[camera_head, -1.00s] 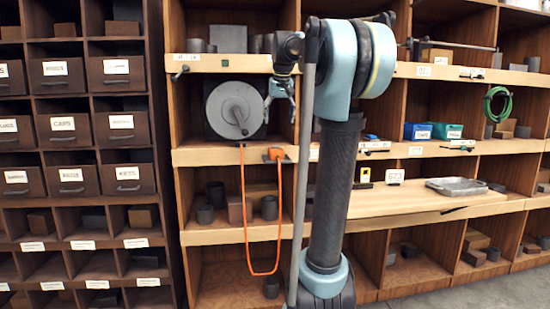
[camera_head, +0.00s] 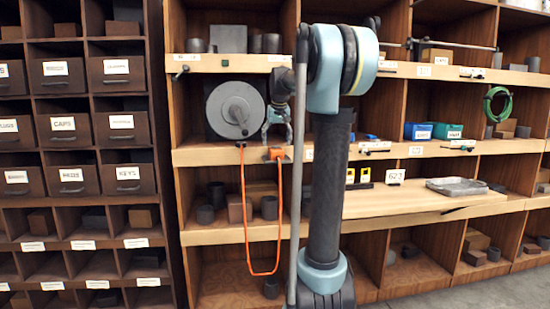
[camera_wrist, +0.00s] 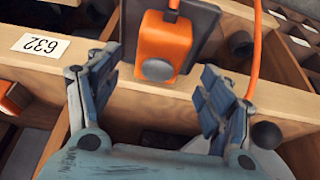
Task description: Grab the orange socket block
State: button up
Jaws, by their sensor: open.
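The orange socket block (camera_head: 276,153) sits on a dark plate at the shelf edge, with an orange cable hanging from it. In the wrist view the orange socket block (camera_wrist: 165,42) is at top centre, with a round grey disc on its near face. My gripper (camera_head: 277,132) is just above the block in the head view. In the wrist view my gripper (camera_wrist: 158,92) is open, its two fingers spread either side of the block's line. The block lies a little beyond the fingertips, and no contact shows.
A grey cable reel (camera_head: 234,110) stands directly left of my gripper. The orange cable (camera_head: 246,230) hangs in a loop below the shelf. Grey cylinders (camera_head: 269,207) stand on the shelf below.

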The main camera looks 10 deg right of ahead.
aim_at(276, 148)
jog(key=shift+x, duration=2.7)
jog(key=c, duration=1.4)
